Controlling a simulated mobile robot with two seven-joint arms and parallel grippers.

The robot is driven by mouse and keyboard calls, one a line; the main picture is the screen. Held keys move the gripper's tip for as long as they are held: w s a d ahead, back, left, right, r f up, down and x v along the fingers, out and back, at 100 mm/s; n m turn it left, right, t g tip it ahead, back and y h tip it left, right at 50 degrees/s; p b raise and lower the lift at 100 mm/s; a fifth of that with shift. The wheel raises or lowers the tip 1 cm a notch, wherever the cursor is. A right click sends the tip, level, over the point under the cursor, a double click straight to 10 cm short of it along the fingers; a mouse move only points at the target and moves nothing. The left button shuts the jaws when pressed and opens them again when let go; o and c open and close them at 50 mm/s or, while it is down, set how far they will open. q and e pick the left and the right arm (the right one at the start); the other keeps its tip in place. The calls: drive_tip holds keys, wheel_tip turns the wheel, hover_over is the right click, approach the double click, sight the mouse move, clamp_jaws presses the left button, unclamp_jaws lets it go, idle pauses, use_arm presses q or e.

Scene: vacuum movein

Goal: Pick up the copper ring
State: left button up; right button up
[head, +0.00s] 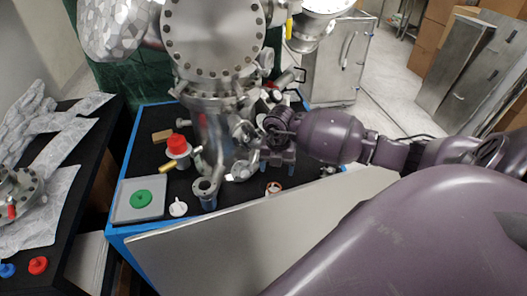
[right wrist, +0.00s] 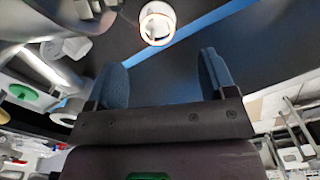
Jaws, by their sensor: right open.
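The copper ring (head: 273,188) is a thin orange-brown band around a small white round piece on the dark table top, near the table's front edge. In the right wrist view the copper ring (right wrist: 157,41) lies at the top, beyond the fingertips and near the blue edge strip. My right gripper (head: 277,160) is behind the ring in the head view, apart from it. In the right wrist view my right gripper (right wrist: 160,68) has its two blue fingers spread wide with nothing between them. My left gripper is in neither view.
A large metal vacuum chamber (head: 212,45) stands left of my right gripper. A grey tray (head: 126,212) with a green disc (head: 141,199), a white cup (head: 178,209) and a red-topped part (head: 177,144) are farther left. A pale panel (head: 210,250) runs along the table's front.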

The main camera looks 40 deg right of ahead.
drive_tip(key=shift+w+a+f, duration=0.1)
drive_tip(key=shift+f, duration=1.8)
drive_tip(key=shift+w+a+f, duration=0.1)
drive_tip(key=shift+f, duration=1.8)
drive_tip(key=shift+f, duration=0.2)
drive_tip(key=c, duration=0.9)
